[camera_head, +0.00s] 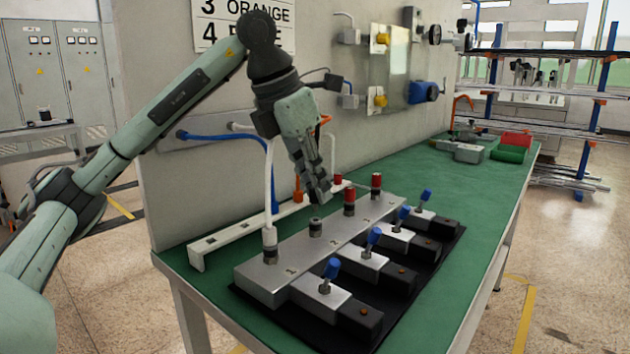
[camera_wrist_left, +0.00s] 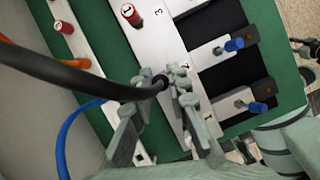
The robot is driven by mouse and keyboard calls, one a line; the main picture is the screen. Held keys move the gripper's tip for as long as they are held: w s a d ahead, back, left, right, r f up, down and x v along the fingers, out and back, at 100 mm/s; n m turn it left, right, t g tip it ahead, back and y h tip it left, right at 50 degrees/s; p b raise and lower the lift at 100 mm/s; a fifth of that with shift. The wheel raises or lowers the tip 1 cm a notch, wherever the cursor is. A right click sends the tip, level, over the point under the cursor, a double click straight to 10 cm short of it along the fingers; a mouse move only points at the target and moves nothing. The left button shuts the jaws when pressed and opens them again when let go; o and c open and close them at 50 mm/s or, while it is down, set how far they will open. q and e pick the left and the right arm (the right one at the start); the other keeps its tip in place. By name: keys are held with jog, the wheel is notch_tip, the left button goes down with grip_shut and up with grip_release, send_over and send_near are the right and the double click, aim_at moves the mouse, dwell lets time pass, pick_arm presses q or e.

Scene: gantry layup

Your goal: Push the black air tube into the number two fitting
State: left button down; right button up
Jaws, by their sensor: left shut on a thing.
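My left gripper (camera_head: 322,196) is above the number two fitting (camera_head: 315,228) on the grey metal manifold (camera_head: 255,272), with its fingers pointing down. In the left wrist view my left gripper (camera_wrist_left: 163,85) is shut on the black air tube (camera_wrist_left: 70,76), which runs in from the left edge. The tube's end is between the fingertips. In that view the number two fitting is hidden or cannot be made out. In the head view the held tube end cannot be made out, and a gap shows between fingertips and fitting. My right gripper is out of view.
A white tube (camera_head: 268,190) stands in the front fitting, left of number two. Red-capped fittings (camera_head: 349,203) stand behind number two. Blue-handled valves (camera_head: 331,269) line the manifold's right side. A white strip (camera_head: 212,246) lies behind-left. The green bench (camera_head: 470,200) is clear to the right.

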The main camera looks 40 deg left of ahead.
aim_at(315, 202)
pick_arm(q)
jog(key=shift+f, duration=0.15)
jog(key=shift+p, duration=0.35)
dwell(1.6)
jog(key=shift+f+b, duration=1.15)
jog(key=shift+f, duration=0.35)
jog(key=c, duration=1.4)
grip_release()
jog(key=shift+r, duration=0.1)
jog(key=v, duration=1.2)
